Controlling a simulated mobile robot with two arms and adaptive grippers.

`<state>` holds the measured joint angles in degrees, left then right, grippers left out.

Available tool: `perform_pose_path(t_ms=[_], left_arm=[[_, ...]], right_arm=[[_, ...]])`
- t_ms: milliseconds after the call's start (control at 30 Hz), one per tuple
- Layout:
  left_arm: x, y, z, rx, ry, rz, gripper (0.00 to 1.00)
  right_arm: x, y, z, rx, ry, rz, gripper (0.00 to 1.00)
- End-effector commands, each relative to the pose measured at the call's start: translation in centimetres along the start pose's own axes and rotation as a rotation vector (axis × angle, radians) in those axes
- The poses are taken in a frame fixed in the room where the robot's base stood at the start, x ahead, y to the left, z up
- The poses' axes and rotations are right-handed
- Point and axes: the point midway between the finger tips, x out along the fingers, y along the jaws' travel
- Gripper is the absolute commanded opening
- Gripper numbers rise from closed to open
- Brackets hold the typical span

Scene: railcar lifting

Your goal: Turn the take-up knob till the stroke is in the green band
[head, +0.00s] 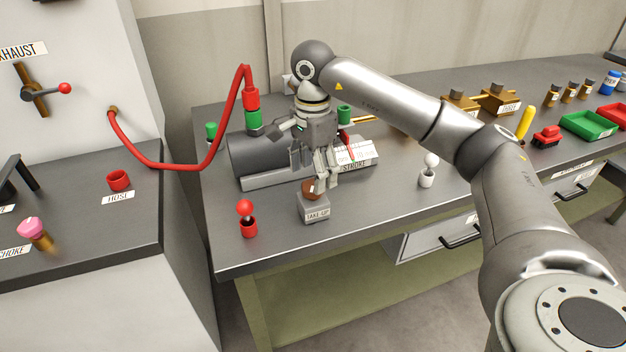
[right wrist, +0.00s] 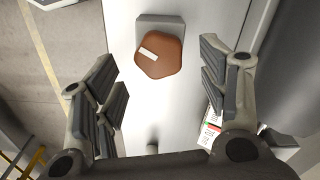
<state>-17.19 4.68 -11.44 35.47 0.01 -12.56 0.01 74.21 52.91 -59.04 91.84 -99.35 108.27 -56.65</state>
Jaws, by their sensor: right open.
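The brown take-up knob (head: 311,188) sits on a grey block (head: 314,208) labelled TAKE UP near the table's front edge. In the right wrist view the knob (right wrist: 160,58) is a rounded polygon with a white mark at its upper left. My right gripper (head: 322,180) is at the knob, pointing down. In the wrist view its open fingers (right wrist: 163,75) stand apart to either side of the knob, with clear gaps. The white STROKE gauge (head: 357,152) is behind, partly hidden by the gripper. Its reading is too small to tell. My left gripper is not in view.
A grey cylinder (head: 262,157) with a red hose (head: 204,166) lies behind the gripper. A red-topped lever (head: 246,217) stands left of the block and a white-topped one (head: 428,170) to the right. Green and red trays (head: 583,125) stand at far right.

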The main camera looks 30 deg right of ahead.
Motion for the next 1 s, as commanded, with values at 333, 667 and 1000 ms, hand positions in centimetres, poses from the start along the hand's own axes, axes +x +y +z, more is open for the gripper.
perform_pose_path(t_ms=[333, 667, 1000], left_arm=[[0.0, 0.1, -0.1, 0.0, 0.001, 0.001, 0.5], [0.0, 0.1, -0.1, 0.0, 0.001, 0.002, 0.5], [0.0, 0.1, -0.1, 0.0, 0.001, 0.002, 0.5]], right_arm=[[-7.3, -0.1, 0.0, 0.001, 0.002, -0.004, 0.67], [-8.7, 0.0, 0.0, 0.001, 0.0, -0.002, 0.67], [-8.7, 0.0, 0.0, 0.001, 0.0, -0.001, 0.67]])
